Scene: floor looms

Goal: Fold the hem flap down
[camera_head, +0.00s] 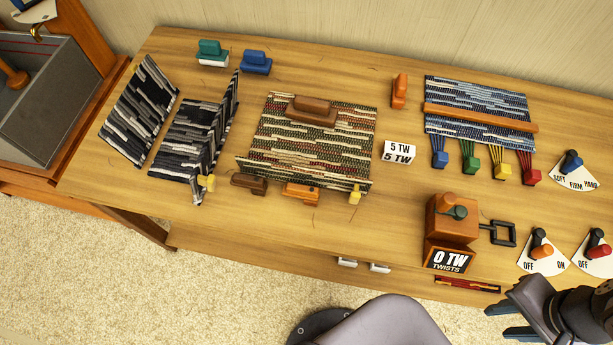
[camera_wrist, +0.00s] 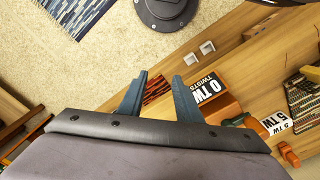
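A grey, black and white striped woven piece (camera_head: 186,138) lies at the left of the table. A narrow striped flap (camera_head: 231,103) stands up along its right side; I take this to be the hem flap. A separate striped panel (camera_head: 139,110) stands tilted to its left. My gripper (camera_head: 497,322) is at the bottom right, far from the flap, past the table's front edge. In the wrist view my gripper (camera_wrist: 160,76) has its two blue fingers apart, with nothing between them.
A red-green striped rug (camera_head: 270,140) lies mid-table with a brown wooden block (camera_head: 312,108) on it. Teal (camera_head: 210,50) and blue (camera_head: 256,62) handled blocks stand behind the flap. A twist box (camera_head: 452,222), a blue weaving (camera_head: 477,103) and levers (camera_head: 541,246) fill the right side.

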